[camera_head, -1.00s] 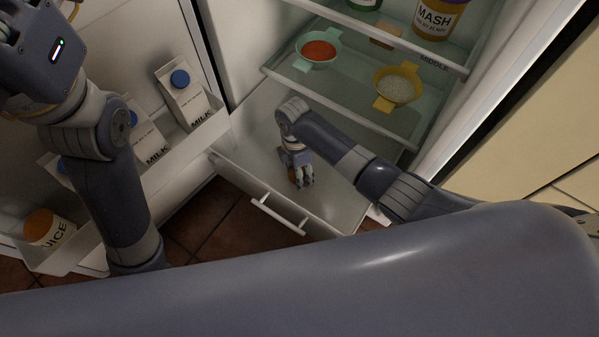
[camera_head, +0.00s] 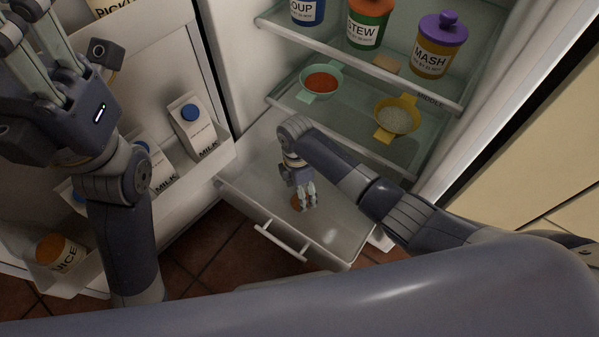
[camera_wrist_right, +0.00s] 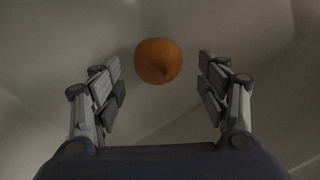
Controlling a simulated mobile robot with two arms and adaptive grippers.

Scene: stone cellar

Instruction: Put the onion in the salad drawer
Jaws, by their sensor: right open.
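The orange-brown onion (camera_wrist_right: 158,61) lies on the pale floor of the salad drawer.
The open fridge door on the left holds milk cartons (camera_head: 193,128) and a juice container (camera_head: 60,255). Above the drawer, a glass shelf carries a green bowl (camera_head: 321,80) and a yellow bowl (camera_head: 397,116). Labelled jars (camera_head: 441,45) stand higher. Tiled floor (camera_head: 215,240) shows in front.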

